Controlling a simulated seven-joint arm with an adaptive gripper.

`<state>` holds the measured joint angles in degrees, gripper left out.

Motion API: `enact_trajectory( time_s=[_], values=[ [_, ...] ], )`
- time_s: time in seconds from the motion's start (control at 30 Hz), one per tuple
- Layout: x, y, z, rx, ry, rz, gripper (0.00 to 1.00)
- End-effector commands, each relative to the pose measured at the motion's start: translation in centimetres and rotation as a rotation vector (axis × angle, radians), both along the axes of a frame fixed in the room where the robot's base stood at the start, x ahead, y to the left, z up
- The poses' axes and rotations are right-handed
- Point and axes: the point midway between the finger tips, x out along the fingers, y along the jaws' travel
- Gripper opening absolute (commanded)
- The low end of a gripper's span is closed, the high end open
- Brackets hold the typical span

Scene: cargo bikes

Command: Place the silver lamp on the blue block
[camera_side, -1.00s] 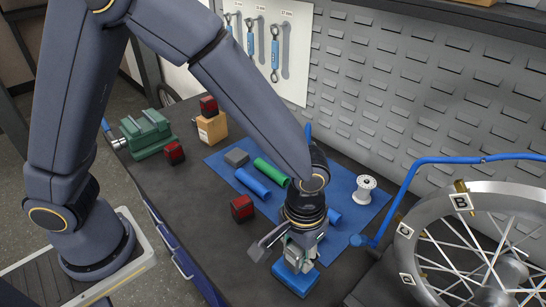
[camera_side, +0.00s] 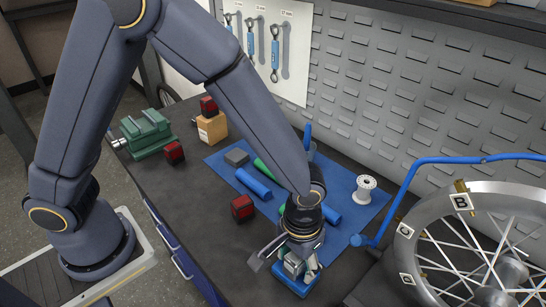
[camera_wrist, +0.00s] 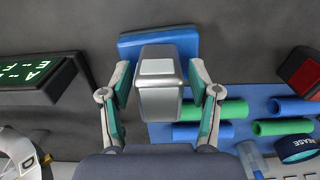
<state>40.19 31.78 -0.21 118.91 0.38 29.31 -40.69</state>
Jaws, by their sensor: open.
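The silver lamp (camera_wrist: 158,88) is a boxy grey body with a pale top face, between my fingers in the wrist view. In the side view the lamp (camera_side: 292,267) is partly hidden by my gripper. The blue block (camera_side: 296,289) is under the lamp and gripper at the front of the bench. In the wrist view the block (camera_wrist: 186,43) shows behind and beside the lamp. The lamp appears to be on or just above it; contact is hidden. My gripper (camera_wrist: 160,80) is open, with a finger on each side of the lamp and gaps visible. It points down in the side view (camera_side: 296,270).
A red lamp (camera_side: 242,208) stands left of the gripper. A wheel (camera_side: 480,250) and blue stand arm (camera_side: 440,160) are close on the right.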

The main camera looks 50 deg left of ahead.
Motion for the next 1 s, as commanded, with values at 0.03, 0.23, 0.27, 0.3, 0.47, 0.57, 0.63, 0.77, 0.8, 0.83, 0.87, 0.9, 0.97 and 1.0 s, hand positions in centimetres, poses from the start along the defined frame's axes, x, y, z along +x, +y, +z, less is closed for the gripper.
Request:
enact_trajectory(
  time_s=[0.03,0.23,0.27,0.3,0.47,0.57,0.63,0.77,0.8,0.83,0.87,0.9,0.97,1.0],
  values=[
    [0.0,0.0,0.0,0.000,0.000,0.000,0.62],
    [0.1,-0.1,0.9,-0.002,-0.003,0.000,0.62],
    [0.1,-0.1,1.3,-0.003,-0.003,0.000,0.62],
    [0.1,-0.1,2.1,-0.004,-0.005,0.000,0.62],
    [0.1,-0.1,5.7,-0.006,-0.006,0.000,0.62],
    [0.1,-0.1,8.0,-0.004,-0.005,0.000,0.62],
    [0.1,-0.1,9.4,-0.004,-0.005,0.000,0.62],
    [0.1,-0.1,11.3,-0.003,-0.003,0.000,0.62],
    [0.0,-0.1,11.7,-0.002,-0.002,0.000,0.62],
    [0.0,0.0,11.9,-0.002,-0.002,0.000,0.62],
    [0.1,0.1,12.2,-0.003,-0.004,0.001,0.62],
    [0.2,0.5,12.7,-0.007,-0.009,0.003,0.62],
    [0.4,1.7,13.9,-0.019,-0.026,0.006,0.62],
    [0.6,2.9,14.9,-0.031,-0.045,0.009,0.62]
  ],
)
